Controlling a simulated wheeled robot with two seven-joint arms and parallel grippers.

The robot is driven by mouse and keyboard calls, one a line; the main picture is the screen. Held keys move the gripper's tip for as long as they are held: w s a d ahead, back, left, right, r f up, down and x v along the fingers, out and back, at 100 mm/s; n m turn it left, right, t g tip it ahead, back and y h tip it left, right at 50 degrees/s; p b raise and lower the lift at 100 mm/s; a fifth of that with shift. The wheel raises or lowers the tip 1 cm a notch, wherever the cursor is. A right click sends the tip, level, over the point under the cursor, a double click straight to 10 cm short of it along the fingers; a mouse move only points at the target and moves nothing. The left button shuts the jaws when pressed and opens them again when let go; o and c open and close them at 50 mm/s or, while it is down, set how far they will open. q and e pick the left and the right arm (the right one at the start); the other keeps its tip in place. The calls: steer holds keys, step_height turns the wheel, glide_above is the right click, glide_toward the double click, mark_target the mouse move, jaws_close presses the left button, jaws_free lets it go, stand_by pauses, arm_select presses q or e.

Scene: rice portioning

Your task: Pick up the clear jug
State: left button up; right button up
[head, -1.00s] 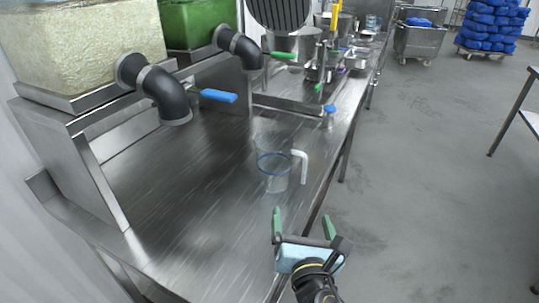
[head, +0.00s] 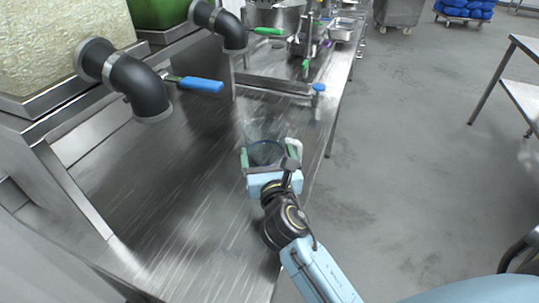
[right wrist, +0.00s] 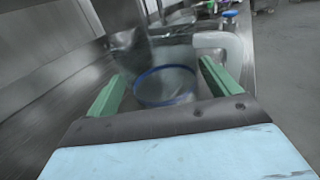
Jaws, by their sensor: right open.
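The clear jug (head: 262,130) stands on the steel counter (head: 190,200) in the head view, see-through with a blue band and a white handle (head: 294,147) on its right. My right gripper (head: 270,155) is open at the jug, its green fingers on either side of the jug's near part. The right wrist view shows the jug (right wrist: 165,85) between and just beyond the open fingers, the white handle (right wrist: 220,45) beyond the right finger. Whether the fingers touch the jug I cannot tell. My left gripper is not in view.
Two black elbow spouts (head: 140,88) hang over the counter at left, one with a blue lever (head: 200,84). Steel pans (head: 275,15) and utensils stand farther back. The counter's right edge lies close to the jug, with open floor (head: 400,150) beyond.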

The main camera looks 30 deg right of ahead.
mark_target(263, 134)
steer(key=x, duration=0.2)
steer(key=shift+w+d, duration=0.15)
steer(key=shift+w, duration=0.4)
steer(key=shift+c, duration=0.3)
steer(key=c, duration=0.7)
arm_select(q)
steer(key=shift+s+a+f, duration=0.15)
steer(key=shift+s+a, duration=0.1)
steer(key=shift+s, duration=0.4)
arm_select(e)
steer(key=shift+c, duration=0.2)
steer(key=shift+r, duration=0.15)
